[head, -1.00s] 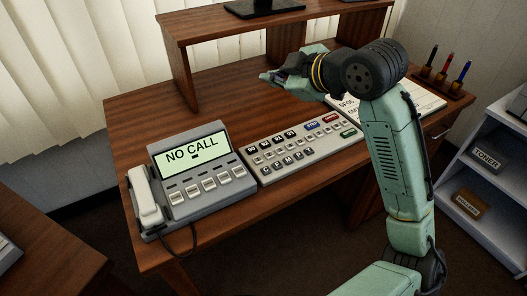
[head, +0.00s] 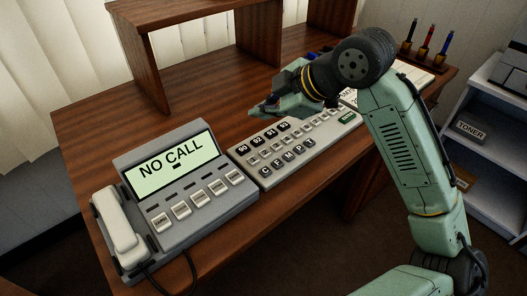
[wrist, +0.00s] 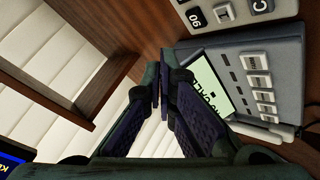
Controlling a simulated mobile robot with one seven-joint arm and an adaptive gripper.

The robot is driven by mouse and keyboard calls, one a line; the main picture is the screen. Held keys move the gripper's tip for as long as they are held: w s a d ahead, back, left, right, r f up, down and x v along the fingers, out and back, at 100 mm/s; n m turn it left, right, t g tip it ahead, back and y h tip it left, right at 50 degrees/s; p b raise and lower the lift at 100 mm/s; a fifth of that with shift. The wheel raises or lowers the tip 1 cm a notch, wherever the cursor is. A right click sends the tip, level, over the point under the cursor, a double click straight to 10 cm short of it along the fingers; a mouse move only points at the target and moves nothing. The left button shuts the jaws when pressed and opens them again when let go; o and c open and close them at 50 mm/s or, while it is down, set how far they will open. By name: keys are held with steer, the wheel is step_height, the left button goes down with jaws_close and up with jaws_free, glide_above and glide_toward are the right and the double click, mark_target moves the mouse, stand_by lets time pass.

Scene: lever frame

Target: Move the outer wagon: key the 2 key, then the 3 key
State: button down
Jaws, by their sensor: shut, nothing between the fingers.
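A grey keypad panel (head: 268,172) lies on the desk, with a row of dark keys at its back left, pale keys and a row of lettered keys in front. My forearm hides its upper right part. I cannot make out a 2 key or a 3 key. No wagon is in view. A grey desk phone (head: 200,213) with a screen reading "NO CALL" stands to its left; its screen also shows in the wrist view (wrist: 208,92). My gripper (head: 257,113) is shut and empty, above the desk by the keypad's back edge. Its fingertips meet in the wrist view (wrist: 160,84).
A wooden shelf riser (head: 140,55) stands at the back of the desk. A pen stand (head: 414,58) is at the back right. A shelf unit (head: 490,160) with a toner box is at the right. Bare desk top (head: 85,135) lies left of the riser.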

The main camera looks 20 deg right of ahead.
mark_target(264, 155)
step_height(264, 155, down, 9)
steer(key=b, duration=0.6)
steer(key=shift+r+b, duration=0.1)
steer(key=shift+b, duration=0.3)
stand_by(1.0)
steer(key=shift+f+b, duration=0.35)
steer(key=shift+f, duration=0.05)
steer(key=shift+f+b, duration=0.3)
steer(key=shift+f, duration=0.1)
stand_by(0.4)
stand_by(0.3)
steer(key=shift+r+p, duration=0.65)
steer(key=shift+r, duration=0.2)
